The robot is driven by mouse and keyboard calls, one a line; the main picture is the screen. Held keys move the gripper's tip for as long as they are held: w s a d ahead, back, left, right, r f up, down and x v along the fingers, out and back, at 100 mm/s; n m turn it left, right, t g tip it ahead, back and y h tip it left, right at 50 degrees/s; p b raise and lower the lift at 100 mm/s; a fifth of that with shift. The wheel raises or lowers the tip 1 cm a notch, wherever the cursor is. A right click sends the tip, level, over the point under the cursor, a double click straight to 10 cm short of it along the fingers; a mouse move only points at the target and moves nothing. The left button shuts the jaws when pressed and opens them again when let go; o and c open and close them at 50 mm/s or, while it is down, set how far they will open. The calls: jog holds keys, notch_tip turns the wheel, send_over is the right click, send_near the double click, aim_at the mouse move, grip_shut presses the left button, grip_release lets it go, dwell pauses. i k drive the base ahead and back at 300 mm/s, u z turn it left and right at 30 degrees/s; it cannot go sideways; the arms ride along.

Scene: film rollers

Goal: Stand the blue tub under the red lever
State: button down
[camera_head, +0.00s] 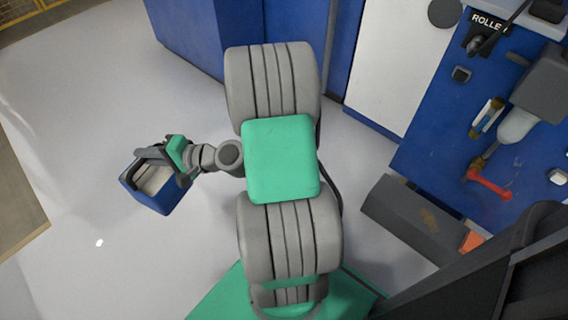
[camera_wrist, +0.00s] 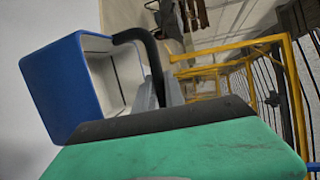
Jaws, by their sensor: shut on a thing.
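The blue tub (camera_head: 157,200) is at the left in the head view, held by my gripper (camera_head: 160,172). It is a box with blue outer walls and a pale inside. In the wrist view the tub (camera_wrist: 62,88) is at the left, its open mouth facing right in the picture, with a dark curved handle or finger at its rim. My gripper (camera_wrist: 160,90) is shut on it; the exact grip point is partly hidden. The red lever (camera_head: 490,184) is on the blue machine panel at the right in the head view, well apart from the tub.
A grey box-like ledge (camera_head: 405,215) with an orange part (camera_head: 474,241) stands below the panel. A white panel (camera_head: 400,65) and a blue cabinet (camera_head: 195,35) stand at the back. A yellow frame (camera_wrist: 285,80) shows in the wrist view. Pale floor (camera_head: 80,110) at left is clear.

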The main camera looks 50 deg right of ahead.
aim_at(431, 218)
jog(key=u, duration=0.05)
jog(key=k, duration=1.2)
jog(key=z, duration=1.4)
